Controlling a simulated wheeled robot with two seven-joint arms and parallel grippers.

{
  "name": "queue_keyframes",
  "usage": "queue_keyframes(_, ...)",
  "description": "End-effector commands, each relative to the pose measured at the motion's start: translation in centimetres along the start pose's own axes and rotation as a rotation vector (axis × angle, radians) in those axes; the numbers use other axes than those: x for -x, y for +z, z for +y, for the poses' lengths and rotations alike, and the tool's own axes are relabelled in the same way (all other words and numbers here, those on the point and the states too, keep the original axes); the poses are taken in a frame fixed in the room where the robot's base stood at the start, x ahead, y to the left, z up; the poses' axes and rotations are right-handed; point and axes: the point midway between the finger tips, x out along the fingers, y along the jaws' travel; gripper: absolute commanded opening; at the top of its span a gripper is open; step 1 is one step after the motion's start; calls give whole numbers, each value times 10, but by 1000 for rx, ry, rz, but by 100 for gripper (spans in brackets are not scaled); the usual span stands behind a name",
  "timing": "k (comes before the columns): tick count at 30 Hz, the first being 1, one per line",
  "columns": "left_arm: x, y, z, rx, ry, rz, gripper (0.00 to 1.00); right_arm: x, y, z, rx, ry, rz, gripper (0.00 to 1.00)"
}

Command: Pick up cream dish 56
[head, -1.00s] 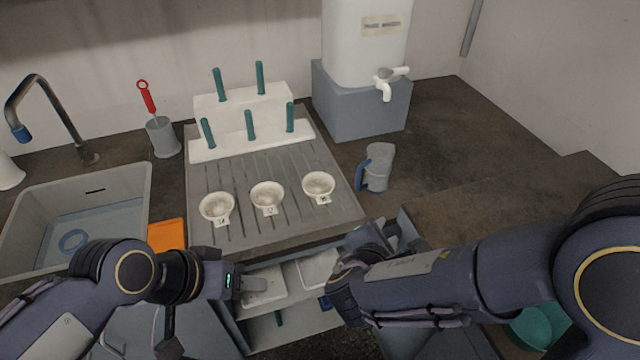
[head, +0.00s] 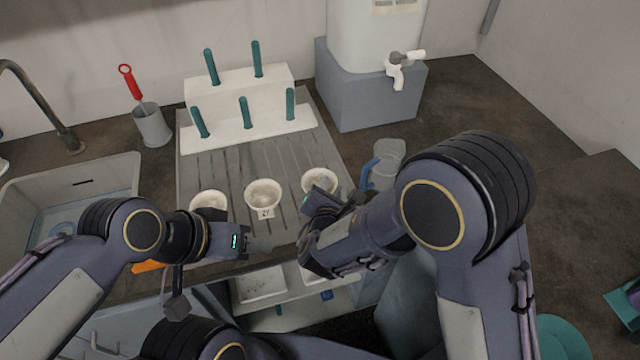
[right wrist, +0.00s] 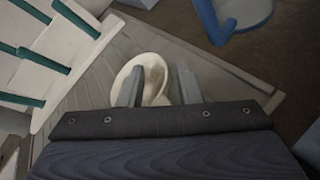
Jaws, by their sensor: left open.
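Three cream dishes stand in a row on the grey ribbed drainboard (head: 225,165). The middle dish (head: 264,195) carries a tag that seems to read 27. The left dish (head: 208,200) is partly covered by my left arm. The right dish (head: 318,178) has its tag hidden behind my right gripper (head: 322,190), so I cannot read 56 on any dish. In the right wrist view the right dish (right wrist: 153,75) shows between and beyond the open fingers of my right gripper (right wrist: 158,88); contact cannot be told. My left gripper (head: 262,243) is open and empty, in front of the drainboard.
A white rack with teal pegs (head: 250,122) stands behind the dishes. A clear jug with a blue handle (head: 388,160) stands close right of my right gripper. A water container (head: 372,40) on a grey block is behind. The sink (head: 100,175) is left.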

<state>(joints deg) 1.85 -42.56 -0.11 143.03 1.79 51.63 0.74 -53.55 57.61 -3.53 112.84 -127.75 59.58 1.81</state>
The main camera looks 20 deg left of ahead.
Motion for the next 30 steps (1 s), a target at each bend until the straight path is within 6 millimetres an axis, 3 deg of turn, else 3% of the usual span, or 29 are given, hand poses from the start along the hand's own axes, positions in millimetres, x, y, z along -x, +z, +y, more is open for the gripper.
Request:
queue_keyframes(8, 0, 0, 0, 0, 0, 0, 44, -6, 0, 0, -1, 0, 1, 31)
queue_keyframes(16, 0, 0, 0, 0, 0, 0, 44, -5, 0, 0, 0, 0, 1, 0)
queue_keyframes(30, 0, 0, 0, 0, 0, 0, 44, -5, 0, 0, 0, -1, 2, 0)
